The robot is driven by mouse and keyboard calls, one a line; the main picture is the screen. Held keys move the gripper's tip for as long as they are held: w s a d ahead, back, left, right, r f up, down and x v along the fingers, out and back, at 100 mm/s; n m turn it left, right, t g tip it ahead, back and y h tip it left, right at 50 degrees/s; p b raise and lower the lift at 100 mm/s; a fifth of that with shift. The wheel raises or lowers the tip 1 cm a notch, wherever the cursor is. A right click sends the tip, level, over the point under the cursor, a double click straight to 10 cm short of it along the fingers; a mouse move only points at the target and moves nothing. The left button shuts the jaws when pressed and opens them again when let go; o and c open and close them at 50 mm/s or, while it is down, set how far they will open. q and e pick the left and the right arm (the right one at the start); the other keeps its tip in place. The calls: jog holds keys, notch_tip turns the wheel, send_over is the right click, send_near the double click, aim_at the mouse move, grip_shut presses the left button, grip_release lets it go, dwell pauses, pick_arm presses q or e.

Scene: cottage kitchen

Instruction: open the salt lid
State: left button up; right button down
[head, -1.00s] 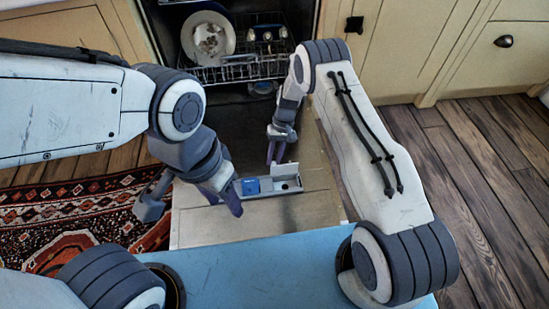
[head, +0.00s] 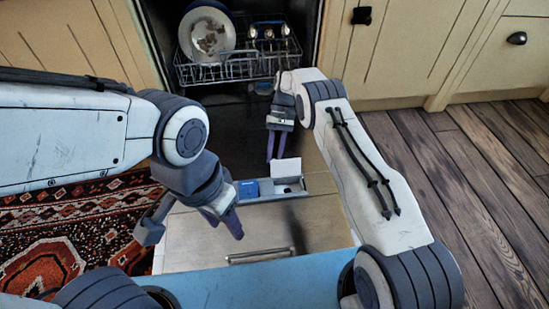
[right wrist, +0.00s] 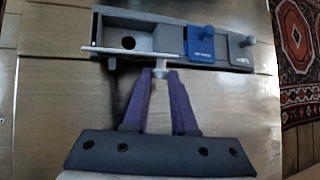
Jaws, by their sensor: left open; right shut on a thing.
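A grey strip of compartments (head: 265,198) lies on the lowered dishwasher door. One lid (head: 287,169) stands raised over an open compartment with a dark round hole (right wrist: 128,42). The raised lid shows edge-on in the right wrist view (right wrist: 128,52). My right gripper (right wrist: 160,72) is shut on the small pale knob (right wrist: 160,71) on this lid; in the head view it is behind the lid (head: 275,160). A blue lid (right wrist: 201,44) and a grey lid (right wrist: 241,50) are down. Their lettering is too small to read. My left gripper (head: 225,226) is open and empty near the strip's left end.
The dishwasher rack (head: 240,65) at the back holds a plate (head: 207,33) and several other items. The door (head: 200,247) has bare room in front of the strip. A patterned rug (head: 70,235) lies left, wooden floor (head: 480,190) right.

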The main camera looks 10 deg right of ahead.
dwell(0.3)
jog(key=c, duration=0.7)
grip_release()
notch_tip(320, 180, up, 5)
jog(key=p, duration=0.4)
jog(key=s+d+r+p, duration=0.2)
jog(key=d, duration=0.1)
jog(key=s+d+r+p, duration=0.2)
jog(key=d+p, duration=0.1)
jog(key=s+d+r+p, duration=0.2)
jog(key=s+d+p, duration=0.1)
jog(key=shift+d, duration=0.15)
